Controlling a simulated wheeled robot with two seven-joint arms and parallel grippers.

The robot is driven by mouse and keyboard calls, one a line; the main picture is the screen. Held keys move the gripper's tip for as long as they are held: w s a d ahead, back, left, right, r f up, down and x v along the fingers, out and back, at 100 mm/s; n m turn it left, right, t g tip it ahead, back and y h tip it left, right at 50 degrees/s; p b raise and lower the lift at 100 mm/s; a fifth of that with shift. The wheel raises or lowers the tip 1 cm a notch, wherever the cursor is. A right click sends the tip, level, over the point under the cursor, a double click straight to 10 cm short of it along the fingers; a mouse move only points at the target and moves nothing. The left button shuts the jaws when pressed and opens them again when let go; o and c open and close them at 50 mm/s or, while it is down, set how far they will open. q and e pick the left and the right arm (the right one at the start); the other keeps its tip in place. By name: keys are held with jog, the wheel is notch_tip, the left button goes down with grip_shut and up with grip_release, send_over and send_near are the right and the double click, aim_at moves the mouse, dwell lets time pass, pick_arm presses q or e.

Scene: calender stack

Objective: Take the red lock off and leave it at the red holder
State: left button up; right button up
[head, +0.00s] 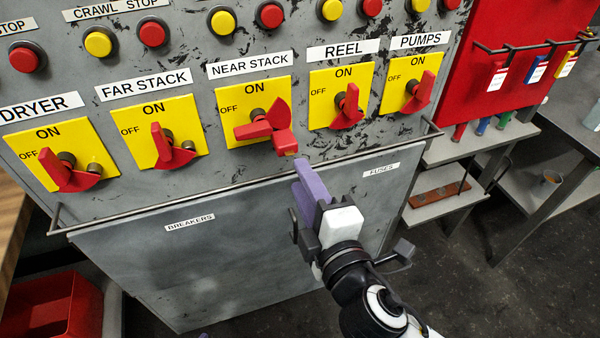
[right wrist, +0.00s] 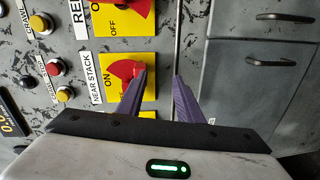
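The red lock (head: 285,142) hangs at the NEAR STACK switch (head: 262,122), whose red handle points left toward OFF. In the right wrist view red parts of this switch (right wrist: 122,72) show beside the left-hand finger; lock and handle are hard to tell apart there. My right gripper (head: 303,175), with purple fingers, is just below and right of the lock. Its fingers (right wrist: 158,85) are apart with nothing between them. A red cylinder (head: 459,132), possibly the red holder, stands below the red board. Only a small purple tip, likely of my left gripper (head: 203,336), shows at the bottom edge.
A rail (head: 180,199) runs below the switches. Other yellow switches (head: 340,98) flank NEAR STACK. The red board (head: 510,25) at the right carries red, blue and yellow tags on a wire rack. A red bin (head: 50,305) sits lower left.

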aim_at(286, 145)
jog(key=r, duration=0.1)
jog(key=r+n+t, duration=0.1)
jog(key=r, duration=0.1)
jog(key=shift+a+n+y, duration=0.3)
jog(key=shift+a, duration=0.1)
jog(key=shift+x, duration=3.5)
grip_shut()
